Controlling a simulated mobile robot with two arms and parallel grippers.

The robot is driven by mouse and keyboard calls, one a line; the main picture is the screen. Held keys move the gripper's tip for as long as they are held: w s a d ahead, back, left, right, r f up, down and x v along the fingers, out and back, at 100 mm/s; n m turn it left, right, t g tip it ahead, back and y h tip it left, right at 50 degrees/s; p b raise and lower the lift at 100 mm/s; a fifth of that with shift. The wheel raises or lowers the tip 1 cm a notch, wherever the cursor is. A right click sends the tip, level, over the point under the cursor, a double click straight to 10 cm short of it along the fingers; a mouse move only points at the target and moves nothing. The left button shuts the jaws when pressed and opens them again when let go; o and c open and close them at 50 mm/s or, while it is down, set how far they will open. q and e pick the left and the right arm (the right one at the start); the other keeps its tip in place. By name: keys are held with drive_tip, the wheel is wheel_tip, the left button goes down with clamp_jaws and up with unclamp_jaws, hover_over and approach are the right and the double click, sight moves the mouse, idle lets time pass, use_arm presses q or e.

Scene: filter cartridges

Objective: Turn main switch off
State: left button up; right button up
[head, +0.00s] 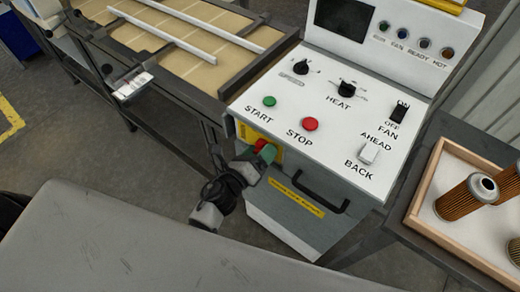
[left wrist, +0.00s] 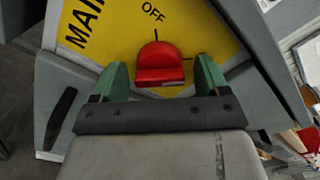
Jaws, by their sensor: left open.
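The main switch is a red knob (left wrist: 160,62) on a yellow plate (left wrist: 205,35) lettered "MAI…" and "OFF" in the left wrist view. A short dark mark stands at the knob's top edge, towards "OFF"; I cannot tell the knob's setting for sure. In the head view the red knob (head: 261,145) is on the front of the white control cabinet (head: 290,205), partly hidden by my gripper. My left gripper (head: 264,155) is open, its green fingertips on either side of the knob in the left wrist view. Contact cannot be told. My right gripper is not in view.
The cabinet top (head: 330,125) has START and STOP buttons, a HEAT dial and FAN and AHEAD/BACK switches. A handle (head: 320,203) sticks out right of the gripper. A conveyor (head: 190,45) stands behind left; a wooden tray (head: 424,185) with filter cartridges (head: 467,197) is at right.

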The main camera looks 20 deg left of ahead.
use_arm(q)
drive_tip(key=shift+c, duration=0.2)
drive_tip(key=c, duration=0.9)
drive_tip(key=shift+o, duration=0.2)
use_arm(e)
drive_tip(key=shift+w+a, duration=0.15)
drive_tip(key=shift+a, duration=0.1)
